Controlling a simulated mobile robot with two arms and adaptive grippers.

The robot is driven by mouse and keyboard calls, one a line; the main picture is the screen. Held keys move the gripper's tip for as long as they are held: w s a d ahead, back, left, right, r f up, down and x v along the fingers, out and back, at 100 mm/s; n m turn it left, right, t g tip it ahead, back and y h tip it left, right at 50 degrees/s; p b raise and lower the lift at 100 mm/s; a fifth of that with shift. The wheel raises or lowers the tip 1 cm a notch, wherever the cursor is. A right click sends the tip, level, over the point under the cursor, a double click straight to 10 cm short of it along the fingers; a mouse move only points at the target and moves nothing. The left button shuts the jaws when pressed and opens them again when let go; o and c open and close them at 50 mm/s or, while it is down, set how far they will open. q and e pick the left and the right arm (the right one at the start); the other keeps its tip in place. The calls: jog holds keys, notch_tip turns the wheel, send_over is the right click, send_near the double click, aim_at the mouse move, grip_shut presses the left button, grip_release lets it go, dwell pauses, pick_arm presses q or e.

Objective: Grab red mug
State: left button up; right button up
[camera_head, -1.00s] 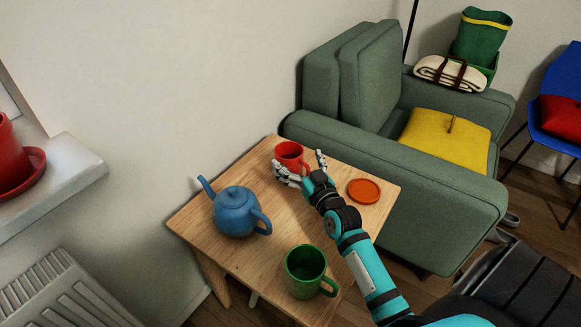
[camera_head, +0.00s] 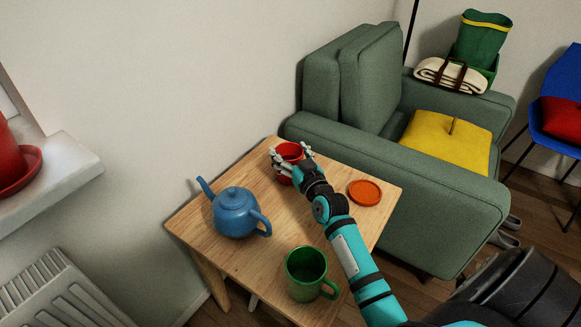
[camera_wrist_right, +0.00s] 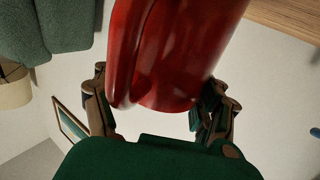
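The red mug (camera_head: 290,149) stands upright at the far end of the wooden table (camera_head: 265,262). My right gripper (camera_head: 292,160) is at the mug, with one finger on each side of it. In the right wrist view, the red mug (camera_wrist_right: 175,50) fills the upper middle, with its handle toward the left. There, the fingers of my right gripper (camera_wrist_right: 155,104) are spread around the mug, and a gap shows on the handle side. Whether the other finger touches is unclear. My left gripper is not in view.
A blue teapot (camera_head: 235,212) stands left of my right arm, and a green mug (camera_head: 306,272) stands at the near end. An orange saucer (camera_head: 364,192) lies right of the gripper. A green armchair (camera_head: 430,210) borders the table's right side; a wall is behind.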

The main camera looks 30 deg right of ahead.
jog(key=c, duration=0.7)
jog(key=shift+r, duration=0.2)
